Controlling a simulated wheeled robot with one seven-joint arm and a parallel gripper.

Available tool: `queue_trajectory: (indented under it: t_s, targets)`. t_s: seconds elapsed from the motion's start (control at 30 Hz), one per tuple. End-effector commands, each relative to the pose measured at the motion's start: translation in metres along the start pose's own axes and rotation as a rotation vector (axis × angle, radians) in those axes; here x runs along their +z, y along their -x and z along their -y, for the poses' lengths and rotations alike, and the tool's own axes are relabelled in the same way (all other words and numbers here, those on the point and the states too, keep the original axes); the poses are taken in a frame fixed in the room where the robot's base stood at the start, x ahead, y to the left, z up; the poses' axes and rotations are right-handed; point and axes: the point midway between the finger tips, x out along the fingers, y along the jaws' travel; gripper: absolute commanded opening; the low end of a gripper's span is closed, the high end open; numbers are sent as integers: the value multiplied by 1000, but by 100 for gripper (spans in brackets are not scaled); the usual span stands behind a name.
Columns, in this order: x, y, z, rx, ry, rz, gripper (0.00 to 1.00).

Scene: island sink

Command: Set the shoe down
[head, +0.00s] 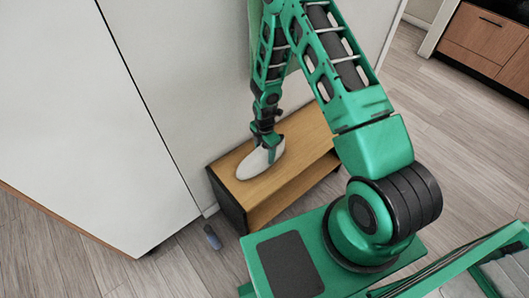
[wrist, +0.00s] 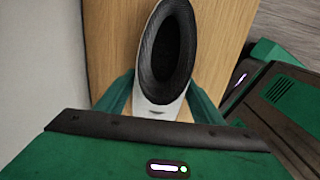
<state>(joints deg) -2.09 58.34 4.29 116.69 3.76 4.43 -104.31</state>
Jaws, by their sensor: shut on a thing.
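A white shoe (head: 258,162) is at the top of a small wooden bench (head: 308,140) in the head view. In the wrist view the shoe (wrist: 160,108) shows its dark oval opening, with the wood of the bench (wrist: 110,50) behind it. My gripper (head: 266,151) points down and is shut on one end of the shoe. In the wrist view its green fingers (wrist: 160,100) stand on both sides of the shoe. I cannot tell whether the sole touches the wood or hangs just above it.
The bench has an open lower shelf and stands against a white wall panel (head: 200,60). A small dark grey object (head: 212,237) lies on the wood floor beside it. Wooden drawers (head: 480,40) stand at the far right. The floor (head: 450,130) right of the bench is clear.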

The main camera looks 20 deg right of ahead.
Motion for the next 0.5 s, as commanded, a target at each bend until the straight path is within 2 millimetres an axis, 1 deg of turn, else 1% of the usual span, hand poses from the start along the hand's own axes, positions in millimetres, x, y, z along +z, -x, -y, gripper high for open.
queue_trajectory:
  t_s: [0.03, 0.07, 0.1, 0.37, 0.5]
  targets:
    - [0, -1, 0, 0, 0, 0, 64]
    - [0, -1, 0, 0, 0, 0, 71]
    - [0, -1, 0, 0, 0, 0, 80]
    - [0, 0, 0, 0, 0, 0, 80]
    - [0, 4, 0, 1, 0, 1, 80]
